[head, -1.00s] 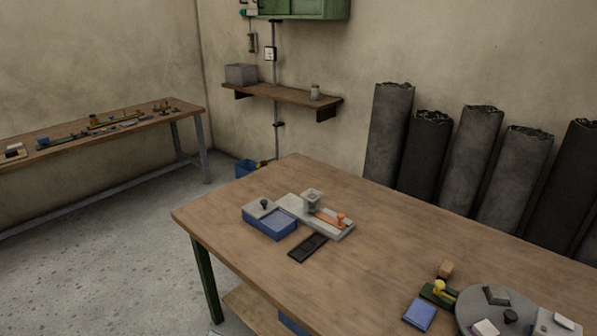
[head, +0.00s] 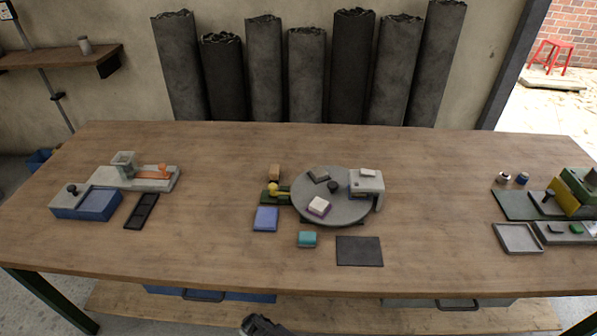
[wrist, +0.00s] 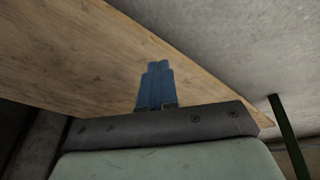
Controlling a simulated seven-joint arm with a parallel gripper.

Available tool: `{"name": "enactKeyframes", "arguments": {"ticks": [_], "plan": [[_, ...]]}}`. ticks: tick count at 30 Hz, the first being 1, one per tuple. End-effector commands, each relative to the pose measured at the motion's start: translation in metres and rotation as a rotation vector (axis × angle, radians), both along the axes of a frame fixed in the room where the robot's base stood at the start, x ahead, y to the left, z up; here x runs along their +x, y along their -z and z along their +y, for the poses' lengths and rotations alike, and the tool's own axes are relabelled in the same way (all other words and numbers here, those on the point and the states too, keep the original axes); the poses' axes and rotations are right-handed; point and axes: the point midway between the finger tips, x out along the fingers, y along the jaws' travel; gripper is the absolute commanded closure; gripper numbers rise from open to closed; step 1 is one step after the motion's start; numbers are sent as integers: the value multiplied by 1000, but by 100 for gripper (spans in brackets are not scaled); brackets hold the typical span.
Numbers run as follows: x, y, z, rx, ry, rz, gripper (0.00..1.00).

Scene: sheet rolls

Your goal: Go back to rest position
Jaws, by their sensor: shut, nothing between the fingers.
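My gripper shows in the wrist view, its blue fingers (wrist: 158,72) together with nothing between them. Behind the fingers in that view lies a wooden surface (wrist: 110,50), with grey floor beyond its edge. In the head view a dark part of my arm (head: 262,325) shows at the bottom edge, in front of the wooden workbench (head: 200,255). The fingers themselves do not show in the head view.
Dark sheet rolls (head: 265,70) lean behind. The bench's front left is clear.

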Motion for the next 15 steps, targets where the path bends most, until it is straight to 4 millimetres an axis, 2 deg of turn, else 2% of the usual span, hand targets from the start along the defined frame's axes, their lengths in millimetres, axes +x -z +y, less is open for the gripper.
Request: {"name": "enactKeyframes", "arguments": {"ticks": [1, 3, 8, 15], "plan": [[0, 0, -27, -18, 49, 24, 100], [-1, 0, -58, -45, 106, 59, 100], [-9, -7, -125, -111, 226, 148, 100], [-38, -26, -214, -198, 393, 304, 100]]}}
